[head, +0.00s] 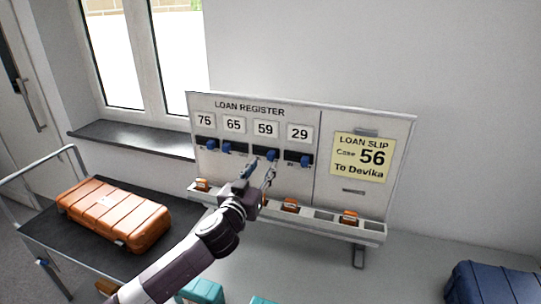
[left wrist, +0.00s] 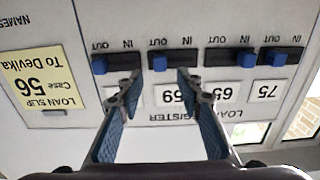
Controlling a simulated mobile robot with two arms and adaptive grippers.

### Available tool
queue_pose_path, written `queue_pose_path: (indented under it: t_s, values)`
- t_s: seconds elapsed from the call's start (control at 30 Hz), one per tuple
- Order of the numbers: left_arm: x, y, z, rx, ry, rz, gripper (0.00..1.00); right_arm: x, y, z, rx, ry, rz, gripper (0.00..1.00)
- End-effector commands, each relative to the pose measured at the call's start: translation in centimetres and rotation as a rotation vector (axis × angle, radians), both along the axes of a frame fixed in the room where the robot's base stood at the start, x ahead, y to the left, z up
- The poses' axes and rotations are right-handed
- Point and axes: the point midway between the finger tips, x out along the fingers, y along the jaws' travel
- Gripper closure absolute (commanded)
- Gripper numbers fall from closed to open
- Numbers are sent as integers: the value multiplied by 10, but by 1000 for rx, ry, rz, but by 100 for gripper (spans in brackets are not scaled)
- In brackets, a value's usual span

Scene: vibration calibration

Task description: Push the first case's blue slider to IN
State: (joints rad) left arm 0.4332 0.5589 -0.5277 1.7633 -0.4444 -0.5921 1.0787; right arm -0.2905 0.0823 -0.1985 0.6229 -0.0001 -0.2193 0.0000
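The loan register board (head: 227,171) carries the numbers 75, 65, 59 and 29, each above a dark slot with a blue slider. The 75 slider (head: 211,146) sits toward the OUT side; it also shows in the left wrist view (left wrist: 277,59), upside down. The 65 slider (head: 227,147) is at the IN end (left wrist: 246,60). The 59 slider (head: 272,155) and 29 slider (head: 304,160) are toward OUT. My left gripper (head: 261,168) is open and empty in front of the board, below the 59 slot. My right gripper is not in view.
A yellow loan slip (head: 361,157) reads Case 56, To Devika. A ledge under the board holds orange tags (head: 290,204). An orange case (head: 113,214) lies on a dark surface at left. A blue case (head: 494,284) stands at lower right; teal items are at the bottom.

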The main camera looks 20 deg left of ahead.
Motion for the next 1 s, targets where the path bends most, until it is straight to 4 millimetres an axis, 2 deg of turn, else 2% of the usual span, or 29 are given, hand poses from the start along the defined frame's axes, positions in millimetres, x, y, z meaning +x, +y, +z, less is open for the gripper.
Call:
queue_pose_path:
  t_s: [0.1, 0.23, 0.37, 0.5, 0.63, 0.93, 1.0]
  values:
    - [16, 0, 3, 1, 1, 1, 67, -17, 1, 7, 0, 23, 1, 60]
    - [34, -1, 3, 0, 0, 2, 67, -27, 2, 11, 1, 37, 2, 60]
    - [48, -1, 2, 1, 1, 2, 67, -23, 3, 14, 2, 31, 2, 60]
    - [59, -2, 1, 1, 0, 1, 67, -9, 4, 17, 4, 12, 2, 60]
    - [64, -2, 0, 0, 2, 1, 67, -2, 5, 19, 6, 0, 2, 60]
    - [65, -2, 0, 0, 2, 1, 67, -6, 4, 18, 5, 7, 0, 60]
    - [65, -2, 0, 0, 2, 1, 73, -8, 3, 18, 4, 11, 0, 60]
